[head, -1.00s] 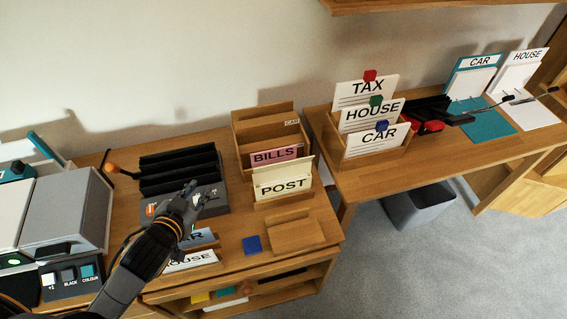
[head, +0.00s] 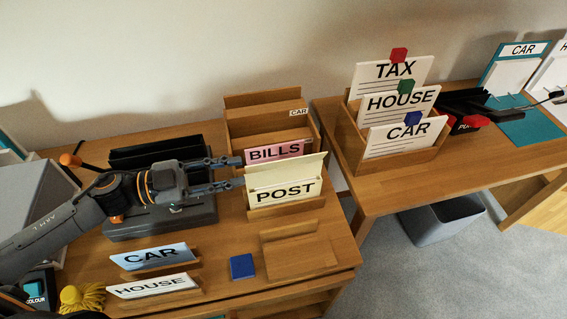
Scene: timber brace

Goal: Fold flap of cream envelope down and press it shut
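The cream envelope (head: 284,194), marked POST, stands upright in a small wooden holder on the left desk. Its flap (head: 286,169) stands up along the top edge, tilted and not folded down. My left gripper (head: 238,172) comes in from the left with its two fingers spread, just left of the envelope's upper left edge. It looks open and empty; I cannot tell whether the lower fingertip touches the envelope. My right gripper is not in view.
A pink BILLS card (head: 273,151) stands close behind the envelope in a wooden rack (head: 238,125). An empty wooden stand (head: 299,255) and a blue block (head: 242,267) are in front. A black machine sits under my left arm.

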